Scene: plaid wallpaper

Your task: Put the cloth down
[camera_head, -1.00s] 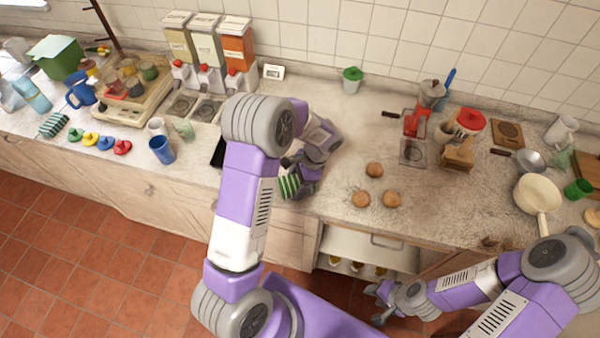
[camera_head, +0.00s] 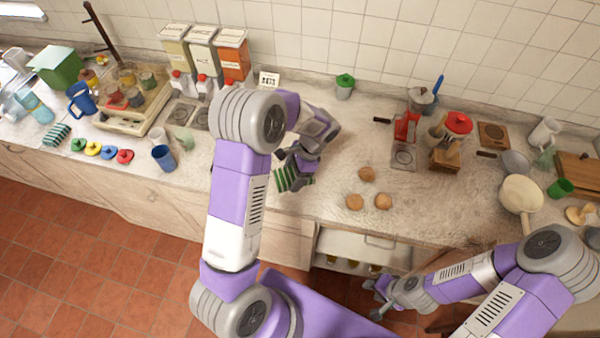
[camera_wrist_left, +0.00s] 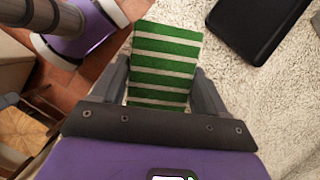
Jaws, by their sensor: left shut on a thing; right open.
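A green-and-white striped cloth (camera_head: 289,178) is at the front edge of the counter, in front of my left gripper (camera_head: 296,165). In the left wrist view the cloth (camera_wrist_left: 165,62) lies between the two fingers of my left gripper (camera_wrist_left: 163,88), which is shut on it. I cannot tell whether the cloth touches the counter. My right gripper (camera_head: 376,298) is open and empty, low in front of the counter, near the open drawer.
Several round brown buns (camera_head: 383,201) lie to the right of the cloth. A black flat object (camera_wrist_left: 262,25) lies on the counter close by. Another striped cloth (camera_head: 57,134) lies at the far left. An open drawer (camera_head: 345,247) is below the counter.

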